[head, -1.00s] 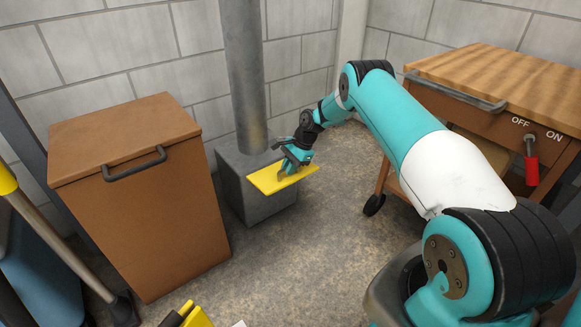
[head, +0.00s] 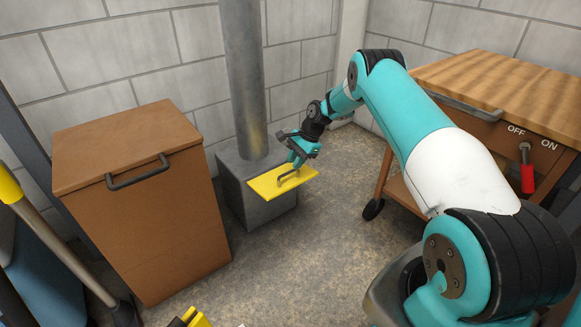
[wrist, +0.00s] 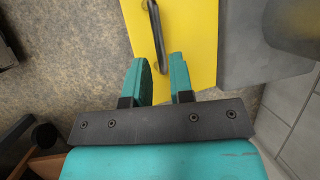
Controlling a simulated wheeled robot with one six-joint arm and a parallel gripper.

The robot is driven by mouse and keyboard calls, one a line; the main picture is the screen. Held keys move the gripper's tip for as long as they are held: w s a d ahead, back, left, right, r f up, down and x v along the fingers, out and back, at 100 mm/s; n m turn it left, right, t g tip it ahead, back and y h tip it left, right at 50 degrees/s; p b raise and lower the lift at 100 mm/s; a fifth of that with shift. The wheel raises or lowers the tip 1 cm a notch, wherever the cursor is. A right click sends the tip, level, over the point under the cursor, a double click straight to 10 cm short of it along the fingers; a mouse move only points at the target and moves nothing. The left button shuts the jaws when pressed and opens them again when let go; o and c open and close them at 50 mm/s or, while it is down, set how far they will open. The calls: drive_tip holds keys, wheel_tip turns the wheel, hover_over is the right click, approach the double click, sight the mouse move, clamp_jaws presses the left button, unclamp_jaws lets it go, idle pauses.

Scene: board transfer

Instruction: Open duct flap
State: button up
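The yellow duct flap (head: 266,184) sticks out roughly level from the front of the grey block (head: 238,199) at the foot of the duct pipe (head: 241,80). It also shows in the wrist view (wrist: 193,38). Its dark bar handle (head: 288,177) is on the upper face, and in the wrist view the handle (wrist: 157,40) runs between and beyond the fingertips. My gripper (head: 294,162) is just above and behind the handle. In the wrist view my gripper (wrist: 160,68) has its teal fingers apart, with nothing clamped between them.
A brown cabinet (head: 140,220) with a dark handle stands left of the duct. A wooden-topped cart (head: 495,85) with a red-handled ON/OFF switch (head: 527,170) stands at right. A broom (head: 65,250) is at far left. Floor (head: 290,260) before the duct is clear.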

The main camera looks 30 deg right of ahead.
drive_tip(key=p+v, duration=0.3)
drive_tip(key=v, duration=0.9)
drive_tip(key=shift+a, duration=0.1)
drive_tip(key=s+a+r+n, duration=0.55)
drive_tip(key=a+r, duration=0.45)
drive_tip(key=a, duration=0.2)
drive_tip(key=s+a+r+n, duration=0.4)
drive_tip(key=a+r+n, duration=0.2)
drive_tip(key=a+r, duration=0.45)
drive_tip(key=s+a+r+n+g, duration=0.15)
drive_tip(key=s+a+n, duration=0.25)
drive_tip(key=s, duration=0.5)
drive_tip(key=s+a+r+n, duration=0.2)
drive_tip(key=s+a+n, duration=0.15)
drive_tip(key=s, duration=0.55)
drive_tip(key=s+a+r+n, duration=0.1)
drive_tip(key=s+a+n, duration=0.25)
drive_tip(key=s, duration=0.55)
wheel_tip(320, 180, up, 34)
drive_tip(key=s+n+p, duration=0.1)
drive_tip(key=p, duration=3.4)
drive_tip(key=shift+d+r+h, duration=0.15)
drive_tip(key=shift+r+h, duration=0.05)
drive_tip(key=shift+h, duration=0.1)
drive_tip(key=shift+n, duration=0.25)
